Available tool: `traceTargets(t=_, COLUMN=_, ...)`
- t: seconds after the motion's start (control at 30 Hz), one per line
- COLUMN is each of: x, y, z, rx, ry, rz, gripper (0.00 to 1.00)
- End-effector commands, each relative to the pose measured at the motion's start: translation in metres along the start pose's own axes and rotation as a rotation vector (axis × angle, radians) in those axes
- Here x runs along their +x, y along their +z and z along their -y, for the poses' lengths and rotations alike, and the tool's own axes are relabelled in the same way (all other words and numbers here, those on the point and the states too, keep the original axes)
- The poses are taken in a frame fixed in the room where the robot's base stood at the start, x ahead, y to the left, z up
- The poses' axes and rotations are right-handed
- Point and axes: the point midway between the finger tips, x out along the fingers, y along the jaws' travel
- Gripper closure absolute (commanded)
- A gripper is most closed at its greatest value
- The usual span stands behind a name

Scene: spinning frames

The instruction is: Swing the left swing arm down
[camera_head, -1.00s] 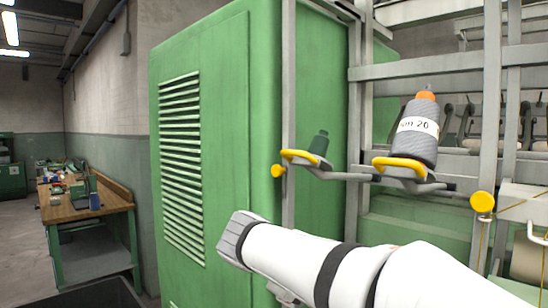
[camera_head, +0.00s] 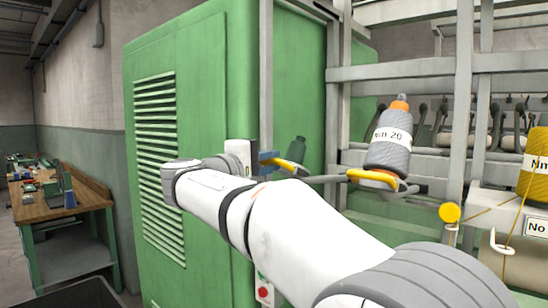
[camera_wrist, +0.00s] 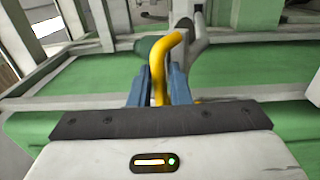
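The left swing arm is a grey bar with a yellow handle loop, joined to the machine's left upright post (camera_head: 268,60). A dark green cone (camera_head: 296,150) stands on it. The arm's yellow handle (camera_wrist: 158,62) runs between my gripper's blue fingers (camera_wrist: 160,88) in the wrist view, with hardly any gap on either side, so my gripper looks shut on it. In the head view, my gripper (camera_head: 267,158) is at the handle's left end, and my wrist and arm hide much of the swing arm's lower side.
A second swing arm with a yellow handle (camera_head: 372,179) carries a grey "Nm 20" cone (camera_head: 389,140) to the right. A large green cabinet (camera_head: 205,90) stands close on the left. A yellow knob (camera_head: 449,213) and a yellow cone (camera_head: 535,165) are further right. A workbench (camera_head: 70,210) is at far left.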

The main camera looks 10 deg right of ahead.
Motion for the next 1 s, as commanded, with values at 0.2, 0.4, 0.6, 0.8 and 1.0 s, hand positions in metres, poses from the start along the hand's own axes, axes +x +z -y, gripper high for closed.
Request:
traceTargets(t=0.2, x=0.0077, y=0.0004, z=0.0004, rx=0.000, ry=-0.001, rz=0.000, gripper=0.83)
traceTargets(t=0.4, x=0.0076, y=0.0005, z=0.0005, rx=0.000, ry=-0.001, rz=0.000, gripper=0.87)
traceTargets(t=0.6, x=0.0076, y=0.0007, z=0.0005, rx=0.000, ry=-0.001, rz=0.001, gripper=1.00)
traceTargets(t=0.8, x=0.0077, y=0.0009, z=0.0006, rx=0.000, ry=-0.001, rz=0.001, gripper=1.00)
traceTargets(t=1.0, x=0.0105, y=0.0032, z=0.0015, rx=-0.001, ry=-0.001, rz=0.004, gripper=1.00)
